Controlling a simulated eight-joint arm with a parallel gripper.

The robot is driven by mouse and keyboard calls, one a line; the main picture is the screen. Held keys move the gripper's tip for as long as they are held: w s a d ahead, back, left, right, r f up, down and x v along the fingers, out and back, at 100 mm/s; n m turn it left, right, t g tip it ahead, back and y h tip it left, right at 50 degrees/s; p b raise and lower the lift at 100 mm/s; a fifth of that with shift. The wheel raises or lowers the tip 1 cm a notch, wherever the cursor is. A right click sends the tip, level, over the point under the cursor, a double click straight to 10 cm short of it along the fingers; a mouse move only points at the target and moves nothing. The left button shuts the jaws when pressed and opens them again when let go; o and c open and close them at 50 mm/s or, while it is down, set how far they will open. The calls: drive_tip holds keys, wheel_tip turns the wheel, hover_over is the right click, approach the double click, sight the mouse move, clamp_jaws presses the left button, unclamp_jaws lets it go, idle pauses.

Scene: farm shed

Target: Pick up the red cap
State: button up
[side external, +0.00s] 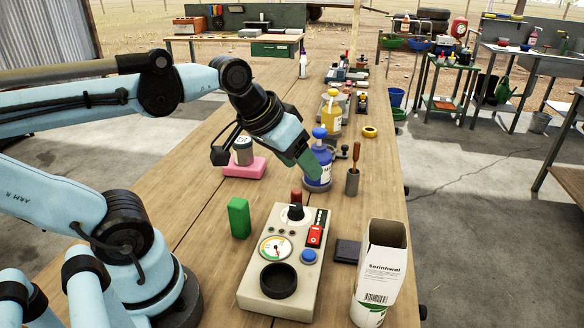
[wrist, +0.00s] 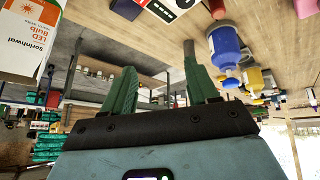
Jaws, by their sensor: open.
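A similar red piece (wrist: 217,8) shows at the top edge of the upside-down wrist view, partly cut off. My gripper (side external: 311,171) is above the table, beyond and above the red piece, in front of the blue bottle (side external: 321,162). In the wrist view its green fingers (wrist: 158,60) are spread apart with nothing between them.
A white bulb carton (side external: 382,270) stands right of the control box. A green block (side external: 239,218), pink block (side external: 243,167), dark flat square (side external: 347,251) and brown-handled tool in a holder (side external: 353,178) are nearby. A yellow bottle (side external: 331,115) stands farther back.

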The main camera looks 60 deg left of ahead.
drive_tip(key=n, duration=0.3)
drive_tip(key=n+g+h, duration=0.2)
drive_tip(key=n+h, duration=0.6)
drive_tip(key=n, duration=0.6)
hover_over(297, 199)
drive_tip(key=s+d, duration=0.1)
drive_tip(key=d, duration=0.1)
drive_tip(key=s+a+n+t+h, duration=0.1)
drive_tip(key=a+n+t+h, duration=0.15)
drive_tip(key=a+n, duration=0.35)
drive_tip(key=shift+h, duration=0.45)
drive_tip(key=f, duration=0.5)
drive_tip(key=a+f, duration=0.1)
drive_tip(key=f, duration=0.9)
drive_tip(key=shift+s+a+f, duration=0.15)
drive_tip(key=shift+a+f, duration=0.2)
drive_tip(key=shift+d+f, duration=0.25)
drive_tip(key=shift+f, duration=0.2)
drive_tip(key=shift+w+r+x, duration=0.1)
drive_tip(key=shift+x, duration=1.65)
drive_tip(key=shift+w+r+x, duration=0.1)
drive_tip(key=shift+w+x, duration=0.05)
drive_tip(key=shift+x, duration=1.65)
drive_tip(key=c, duration=1)
